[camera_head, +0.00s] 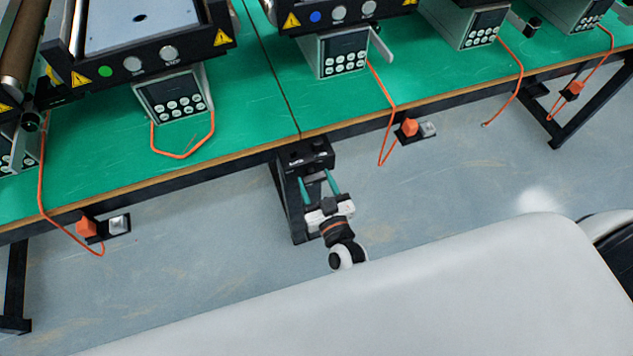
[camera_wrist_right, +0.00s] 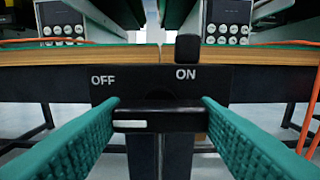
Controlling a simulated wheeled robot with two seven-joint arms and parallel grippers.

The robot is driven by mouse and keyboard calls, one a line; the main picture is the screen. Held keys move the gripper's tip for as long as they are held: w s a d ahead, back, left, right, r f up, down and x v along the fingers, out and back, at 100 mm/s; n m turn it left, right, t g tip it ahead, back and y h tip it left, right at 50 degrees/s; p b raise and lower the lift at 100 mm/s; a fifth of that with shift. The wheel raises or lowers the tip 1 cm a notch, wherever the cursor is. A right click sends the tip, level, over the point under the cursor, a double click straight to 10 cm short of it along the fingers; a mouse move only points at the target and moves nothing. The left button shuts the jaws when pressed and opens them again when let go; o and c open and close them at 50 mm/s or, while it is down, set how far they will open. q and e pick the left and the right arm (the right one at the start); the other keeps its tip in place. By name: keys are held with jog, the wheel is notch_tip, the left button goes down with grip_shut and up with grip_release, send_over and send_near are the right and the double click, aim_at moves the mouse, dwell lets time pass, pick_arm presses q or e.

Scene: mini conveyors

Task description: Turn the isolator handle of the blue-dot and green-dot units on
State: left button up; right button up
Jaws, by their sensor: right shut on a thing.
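The green-dot unit (camera_head: 150,50) stands on the left of the bench, its green dot (camera_head: 105,64) on the front. The blue-dot unit (camera_head: 350,22) stands to the right, its blue dot (camera_head: 315,16) on the front. A black isolator box (camera_head: 308,152) is at the bench's front edge between them. In the right wrist view its plate (camera_wrist_right: 140,78) reads OFF left and ON right. Its black handle bar (camera_wrist_right: 178,124) lies level, its white mark at the OFF end. My right gripper (camera_head: 317,178) is shut on this handle, one teal finger at each end. My left gripper is not in view.
Orange plugs (camera_head: 86,228) with grey switches (camera_head: 428,129) hang below the bench edge on orange cables. A black upright knob (camera_wrist_right: 187,47) stands above the ON label. More units stand at the upper right. The floor in front is clear.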

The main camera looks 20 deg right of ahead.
jog(key=shift+m, duration=0.3)
jog(key=m, duration=0.8)
jog(key=m+b, duration=0.1)
jog(key=m, duration=0.3)
jog(key=shift+f+m, duration=0.1)
jog(key=shift+m, duration=0.2)
jog(key=m+b, duration=0.1)
jog(key=m, duration=0.3)
jog(key=shift+m+b, duration=0.3)
jog(key=shift+b, duration=0.1)
jog(key=o, duration=1)
